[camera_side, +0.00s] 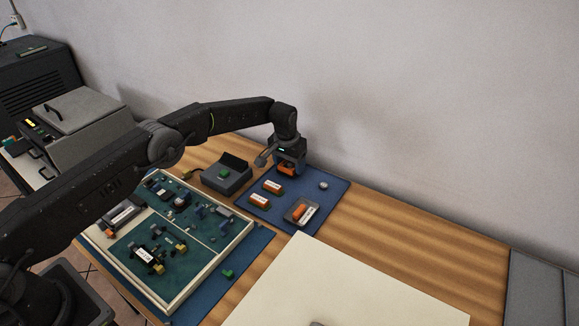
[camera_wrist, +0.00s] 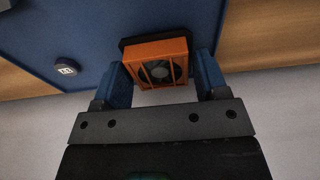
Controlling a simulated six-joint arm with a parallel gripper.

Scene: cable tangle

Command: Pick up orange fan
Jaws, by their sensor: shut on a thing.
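The orange fan (camera_wrist: 158,62) is a square orange frame with a dark round fan in its middle. In the wrist view it sits between the two blue fingers of my gripper (camera_wrist: 163,80), which are shut on its sides. In the side view the orange fan (camera_side: 287,170) shows under my gripper (camera_side: 288,166) at the back of the blue mat (camera_side: 335,186). A dark edge shows behind the fan in the wrist view. I cannot tell whether the fan touches the mat.
A small round white-topped piece (camera_side: 323,185) lies on the mat to the right. Orange labelled blocks (camera_side: 273,187) and a tray with an orange piece (camera_side: 301,212) lie in front. A grey box (camera_side: 227,175) stands left. The wall is close behind.

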